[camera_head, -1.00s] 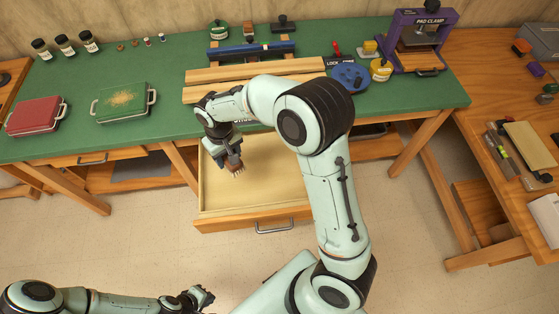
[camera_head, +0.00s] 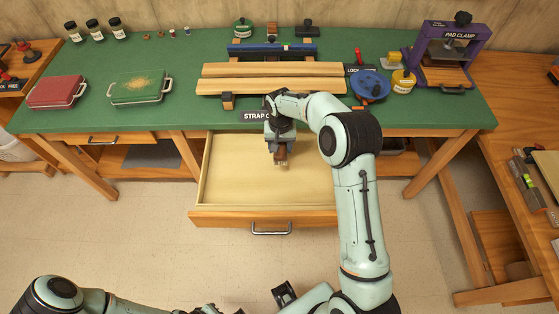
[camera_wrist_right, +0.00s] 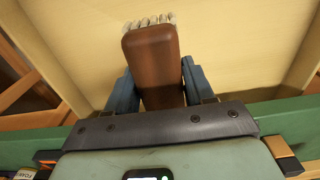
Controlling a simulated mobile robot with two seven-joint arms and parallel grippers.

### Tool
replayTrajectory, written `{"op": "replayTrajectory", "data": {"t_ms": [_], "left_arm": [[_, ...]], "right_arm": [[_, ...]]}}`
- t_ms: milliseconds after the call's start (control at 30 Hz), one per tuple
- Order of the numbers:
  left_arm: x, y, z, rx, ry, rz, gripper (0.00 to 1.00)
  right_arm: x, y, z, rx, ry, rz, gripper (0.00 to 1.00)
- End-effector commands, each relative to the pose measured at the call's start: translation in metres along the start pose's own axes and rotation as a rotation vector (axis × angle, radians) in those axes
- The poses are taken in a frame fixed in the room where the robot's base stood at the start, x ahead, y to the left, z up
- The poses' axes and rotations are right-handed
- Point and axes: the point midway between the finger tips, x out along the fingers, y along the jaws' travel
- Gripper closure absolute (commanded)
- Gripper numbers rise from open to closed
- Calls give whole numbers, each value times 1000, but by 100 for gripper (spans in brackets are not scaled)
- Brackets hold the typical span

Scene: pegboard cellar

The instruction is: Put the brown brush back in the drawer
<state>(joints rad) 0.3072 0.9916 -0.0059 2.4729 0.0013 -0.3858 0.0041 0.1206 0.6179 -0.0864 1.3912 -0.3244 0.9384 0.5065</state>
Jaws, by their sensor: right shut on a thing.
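The brown brush (camera_head: 281,157) is held in my right gripper (camera_head: 280,146), over the back part of the open drawer (camera_head: 225,180). In the right wrist view, the fingers of my right gripper (camera_wrist_right: 159,85) are shut on both sides of the brush's brown wooden body (camera_wrist_right: 152,65), with its pale bristles pointing away from the gripper. The drawer's light wooden floor looks empty. I cannot tell whether the bristles touch it. My left gripper (camera_head: 207,308) shows only partly at the bottom edge; its fingers are not clear.
The green bench top (camera_head: 180,115) overhangs the back of the drawer. Wooden strips (camera_head: 270,85), a red case (camera_head: 57,92), a green case (camera_head: 142,88) and a purple pad clamp (camera_head: 447,55) stand on it. The floor (camera_head: 150,225) in front is clear.

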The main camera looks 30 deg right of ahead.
Motion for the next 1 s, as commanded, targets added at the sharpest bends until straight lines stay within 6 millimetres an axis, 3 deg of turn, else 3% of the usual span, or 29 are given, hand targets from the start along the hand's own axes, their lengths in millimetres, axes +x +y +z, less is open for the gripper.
{"op": "replayTrajectory", "data": {"t_ms": [33,133,367,633,1000], "left_arm": [[0,0,0,0,0,0,100],[1,0,0,0,-1,0,100],[1,0,0,0,-1,0,100],[0,0,0,0,-1,0,100],[2,-1,1,-1,-2,0,100]], "right_arm": [[14,0,1,0,-5,2,72],[32,0,1,-1,-3,1,72],[49,0,0,-2,1,0,72],[86,0,0,-1,0,-1,72],[92,0,0,-2,1,-1,72]]}}
